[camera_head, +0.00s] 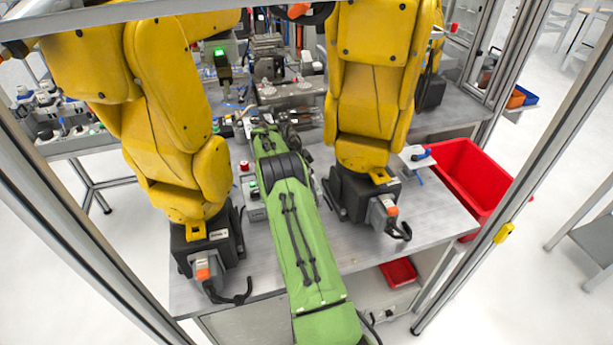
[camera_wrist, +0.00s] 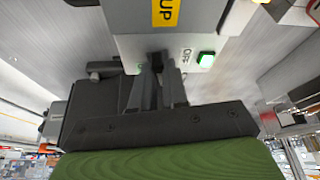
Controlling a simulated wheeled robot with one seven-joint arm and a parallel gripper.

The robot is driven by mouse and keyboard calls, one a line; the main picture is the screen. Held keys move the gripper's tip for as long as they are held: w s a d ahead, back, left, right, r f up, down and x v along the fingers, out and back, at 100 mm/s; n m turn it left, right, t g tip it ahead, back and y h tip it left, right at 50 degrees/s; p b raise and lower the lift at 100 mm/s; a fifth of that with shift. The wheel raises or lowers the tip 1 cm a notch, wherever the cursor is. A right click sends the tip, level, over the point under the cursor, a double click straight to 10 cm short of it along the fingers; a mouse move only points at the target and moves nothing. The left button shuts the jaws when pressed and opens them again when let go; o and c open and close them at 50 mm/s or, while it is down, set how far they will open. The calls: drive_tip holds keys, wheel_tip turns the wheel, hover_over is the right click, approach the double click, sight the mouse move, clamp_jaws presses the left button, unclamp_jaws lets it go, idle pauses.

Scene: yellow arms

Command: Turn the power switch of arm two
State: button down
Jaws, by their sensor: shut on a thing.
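My gripper (camera_wrist: 159,82) shows in the wrist view with its two dark fingers close together against a light grey panel (camera_wrist: 131,48). They are shut on a dark switch knob (camera_wrist: 156,56), mostly hidden between the fingertips. An OFF label (camera_wrist: 187,57) and a lit green button (camera_wrist: 206,59) sit just right of the knob. In the head view two yellow arms stand on black bases, a left one (camera_head: 170,120) and a right one (camera_head: 372,90); I cannot tell from their labels which is arm two. My green arm hides the gripper there.
The grey table (camera_head: 345,240) carries both yellow arms, with my arm passing between them. A red bin (camera_head: 470,170) is at the right. Metal frame posts (camera_head: 500,185) border the cell.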

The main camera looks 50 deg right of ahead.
drive_tip(key=shift+m+g+p, duration=0.4)
drive_tip(key=shift+m+p, duration=0.3)
drive_tip(key=shift+m, duration=0.4)
drive_tip(key=shift+y, duration=0.3)
drive_tip(key=c, duration=1.1)
unclamp_jaws()
drive_tip(key=shift+c, duration=0.2)
drive_tip(key=p+v, duration=0.3)
drive_tip(key=v, duration=1.2)
drive_tip(key=shift+a+r, duration=0.15)
drive_tip(key=shift+r, duration=0.2)
drive_tip(key=shift+w, duration=0.15)
